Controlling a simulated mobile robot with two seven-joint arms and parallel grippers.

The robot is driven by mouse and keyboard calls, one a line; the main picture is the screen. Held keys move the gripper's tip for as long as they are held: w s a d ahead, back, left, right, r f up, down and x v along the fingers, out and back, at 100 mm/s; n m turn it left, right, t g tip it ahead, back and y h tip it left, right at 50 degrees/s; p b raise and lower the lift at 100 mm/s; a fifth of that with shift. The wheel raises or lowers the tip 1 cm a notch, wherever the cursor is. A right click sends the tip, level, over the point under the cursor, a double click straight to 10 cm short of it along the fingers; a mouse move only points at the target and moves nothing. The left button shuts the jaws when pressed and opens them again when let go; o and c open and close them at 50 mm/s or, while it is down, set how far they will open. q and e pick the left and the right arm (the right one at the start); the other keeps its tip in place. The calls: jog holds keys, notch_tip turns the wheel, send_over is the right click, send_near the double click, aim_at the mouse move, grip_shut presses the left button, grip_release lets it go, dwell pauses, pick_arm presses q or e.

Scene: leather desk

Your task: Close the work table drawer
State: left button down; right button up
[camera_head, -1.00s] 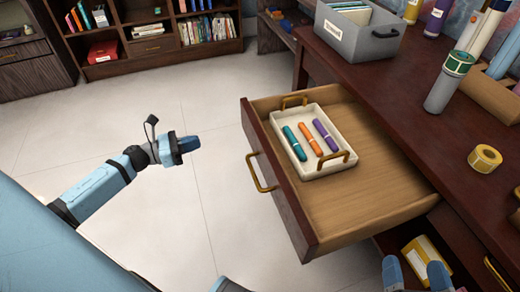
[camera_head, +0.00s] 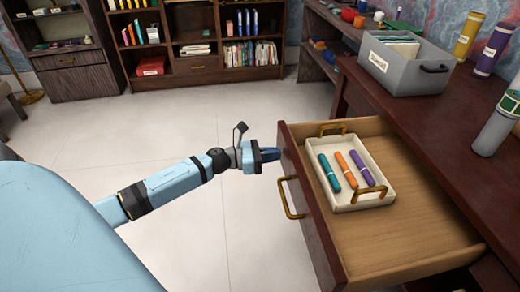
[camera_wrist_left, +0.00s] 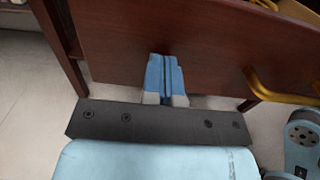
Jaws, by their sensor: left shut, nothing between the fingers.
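The work table drawer (camera_head: 400,245) is pulled out from the dark wooden work table (camera_head: 440,130). Its front has a brass handle (camera_head: 289,198). A white tray (camera_head: 352,150) with brass handles lies in the drawer and holds a teal, an orange and a purple marker. My left gripper (camera_head: 270,155) is shut and empty, at the far end of the drawer front. In the left wrist view its blue fingers (camera_wrist_left: 165,78) point at the reddish-brown drawer front (camera_wrist_left: 190,45), beside the handle (camera_wrist_left: 275,88). I cannot tell whether they touch it. My right gripper is not in view in the head view.
On the table top stand a grey bin (camera_head: 395,65) of papers and several tubes, one yellow (camera_head: 468,37). Bookshelves (camera_head: 195,38) stand at the back. The tiled floor (camera_head: 230,240) left of the drawer is clear.

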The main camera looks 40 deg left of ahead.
aim_at(311, 150)
pick_arm(q)
jog(key=shift+w+d, duration=0.15)
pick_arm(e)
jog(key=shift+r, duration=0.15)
pick_arm(q)
jog(key=b+x, duration=0.1)
jog(key=x, duration=0.8)
jog(key=b+x, duration=0.1)
jog(key=x, duration=0.6)
jog(key=shift+d, duration=0.1)
jog(key=b+x, duration=0.5)
jog(key=x, duration=1.3)
jog(key=shift+w+d+f+b, duration=0.15)
jog(key=shift+w+d+b, duration=0.1)
jog(key=shift+b, duration=0.1)
jog(key=shift+w+d, duration=0.35)
jog(key=shift+w, duration=0.05)
jog(key=shift+r, duration=0.35)
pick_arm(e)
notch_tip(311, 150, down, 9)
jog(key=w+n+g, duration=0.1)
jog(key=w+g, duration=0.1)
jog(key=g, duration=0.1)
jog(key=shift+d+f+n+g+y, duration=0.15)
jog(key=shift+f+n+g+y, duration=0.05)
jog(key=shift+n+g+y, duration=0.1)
